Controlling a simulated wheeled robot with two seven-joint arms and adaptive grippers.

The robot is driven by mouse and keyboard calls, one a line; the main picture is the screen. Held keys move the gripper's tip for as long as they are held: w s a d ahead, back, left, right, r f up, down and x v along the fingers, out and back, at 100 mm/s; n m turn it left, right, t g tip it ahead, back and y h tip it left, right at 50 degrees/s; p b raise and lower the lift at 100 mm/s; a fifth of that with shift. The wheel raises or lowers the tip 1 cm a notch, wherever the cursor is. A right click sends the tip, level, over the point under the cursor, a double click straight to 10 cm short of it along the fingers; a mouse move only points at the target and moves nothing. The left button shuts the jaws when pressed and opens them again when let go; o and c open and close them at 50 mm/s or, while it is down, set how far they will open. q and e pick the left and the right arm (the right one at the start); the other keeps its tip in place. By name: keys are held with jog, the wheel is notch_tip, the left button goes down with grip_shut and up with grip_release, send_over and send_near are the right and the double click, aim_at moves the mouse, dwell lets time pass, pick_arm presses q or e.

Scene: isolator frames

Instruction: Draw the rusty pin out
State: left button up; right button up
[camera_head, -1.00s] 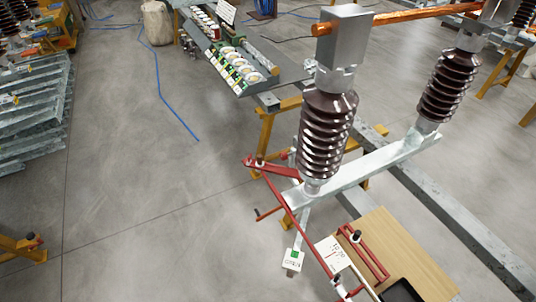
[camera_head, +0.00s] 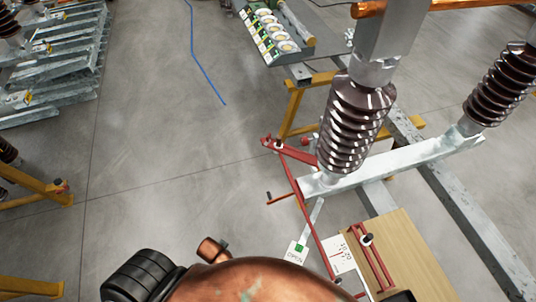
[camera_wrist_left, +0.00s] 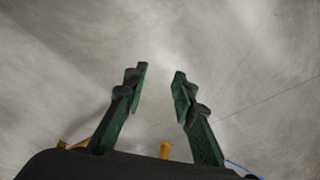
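In the head view a short red-brown rod with a dark end (camera_head: 280,198) sticks out to the left of the red linkage (camera_head: 305,210), below the ribbed brown insulator (camera_head: 355,125). It may be the rusty pin, but it is too small to be sure. My left gripper (camera_wrist_left: 159,75) is open and empty in the left wrist view, with only bare floor between and beyond its dark green fingers. The pin is not visible in that view. My right gripper is in neither view.
An "OPEN" tag (camera_head: 297,252) and another white card (camera_head: 343,254) hang by the linkage. A wooden board (camera_head: 408,250) lies at lower right. A yellow trestle (camera_head: 291,108) stands behind.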

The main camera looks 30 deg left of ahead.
aim_at(278, 142)
pick_arm(q)
jog(key=w+a+r+n+t+y, duration=0.1)
jog(key=w+a+r, duration=0.1)
jog(key=r, duration=0.6)
jog(key=w+a+r+t, duration=0.1)
jog(key=w+r, duration=0.1)
jog(key=r, duration=0.5)
jog(key=w+a+r+n+t+y, duration=0.2)
jog(key=w+a+r+t+y, duration=0.15)
jog(key=w+r, duration=0.35)
jog(key=w+a+r+n+t+y, duration=0.2)
jog(key=w+a+r+t, duration=0.15)
jog(key=w+r, duration=0.4)
jog(key=w+d+r+t, duration=0.25)
jog(key=w+r, duration=0.35)
jog(key=w, duration=0.3)
jog(key=w+d+r+m+t+h, duration=0.2)
jog(key=w+d+m+t+h, duration=0.2)
jog(key=w+d+h, duration=0.45)
jog(key=w, duration=0.2)
jog(key=w+d+y, duration=0.1)
jog(key=w, duration=0.1)
jog(key=w+y+p, duration=0.1)
jog(key=w, duration=0.1)
jog(key=shift+d+f, duration=0.2)
jog(key=shift+f, duration=0.05)
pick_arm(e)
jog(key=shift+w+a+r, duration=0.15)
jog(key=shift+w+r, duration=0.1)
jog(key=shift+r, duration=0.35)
